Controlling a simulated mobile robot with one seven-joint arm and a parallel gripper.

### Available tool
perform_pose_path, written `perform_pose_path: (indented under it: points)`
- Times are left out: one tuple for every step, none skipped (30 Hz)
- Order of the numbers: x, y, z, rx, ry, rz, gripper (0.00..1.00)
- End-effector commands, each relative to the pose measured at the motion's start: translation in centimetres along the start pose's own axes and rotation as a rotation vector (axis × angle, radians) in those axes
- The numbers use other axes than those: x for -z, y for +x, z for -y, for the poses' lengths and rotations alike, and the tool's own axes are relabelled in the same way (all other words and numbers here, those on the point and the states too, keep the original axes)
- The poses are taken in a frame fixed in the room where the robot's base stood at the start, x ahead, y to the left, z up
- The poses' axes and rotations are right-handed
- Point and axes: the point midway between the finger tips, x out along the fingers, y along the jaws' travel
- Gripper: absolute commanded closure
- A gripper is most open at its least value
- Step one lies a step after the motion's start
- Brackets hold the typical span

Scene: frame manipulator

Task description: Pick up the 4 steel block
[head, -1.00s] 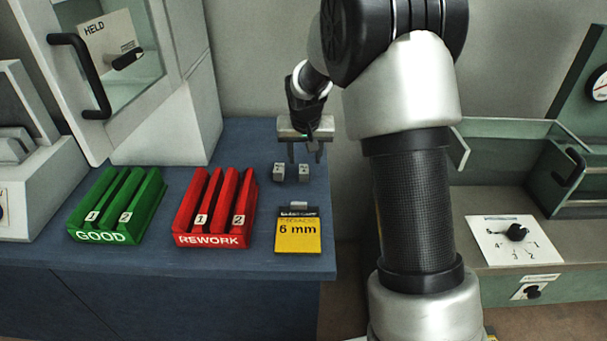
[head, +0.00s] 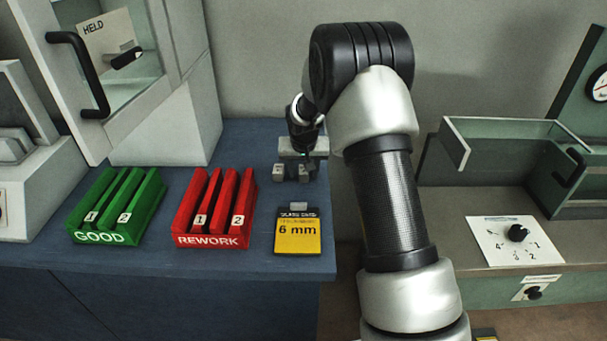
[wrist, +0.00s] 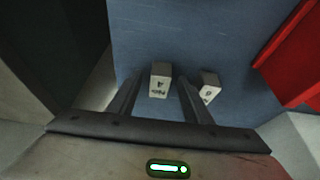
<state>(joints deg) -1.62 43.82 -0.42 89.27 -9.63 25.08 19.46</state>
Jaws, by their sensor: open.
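The steel block marked 4 (wrist: 160,82) stands on the blue bench top, between the two fingers of my gripper (wrist: 159,88) in the wrist view. The fingers are open, one on each side of it, with a gap showing. A second steel block (wrist: 209,87), with a mark that looks like 6, stands just outside the right finger. In the head view my gripper (head: 303,168) is low over the blocks and partly hides the right one. The left block (head: 279,173) shows beside it.
A red REWORK rack (head: 215,208) and a green GOOD rack (head: 118,207) stand to the left. A yellow 6 mm gauge card (head: 298,234) lies in front of the blocks. The bench's right edge is close to my gripper.

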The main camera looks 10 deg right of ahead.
Motion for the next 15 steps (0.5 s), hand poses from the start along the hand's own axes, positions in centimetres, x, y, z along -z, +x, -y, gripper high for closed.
perform_pose_path:
  points:
    - [-0.01,-0.01,0.00,0.000,0.000,0.000,0.55]
    - [-0.01,-0.01,0.00,0.000,0.000,0.000,0.60]
    - [-0.02,-0.02,0.00,0.000,0.000,0.000,0.67]
    - [-0.02,-0.02,0.00,0.000,0.000,0.000,0.72]
    - [-0.02,-0.02,-0.01,0.000,0.000,0.000,0.77]
    - [-0.02,-0.02,0.00,0.000,0.000,0.001,0.83]
    - [-0.02,-0.02,0.00,0.000,0.000,0.001,0.88]
    - [-0.02,-0.02,0.00,0.000,0.000,0.001,0.94]
    - [-0.03,-0.03,0.00,0.000,0.000,0.001,1.00]
    - [-0.03,-0.03,0.00,0.000,0.000,0.001,1.00]
    - [0.04,-0.07,0.01,0.000,0.000,-0.001,1.00]
    - [0.04,-0.07,0.01,0.000,0.000,-0.001,1.00]
    - [0.03,-0.07,0.01,0.000,0.000,-0.001,1.00]
    - [0.03,-0.07,0.01,0.000,0.000,-0.001,1.00]
    - [0.04,-0.08,0.01,0.000,0.000,-0.001,1.00]
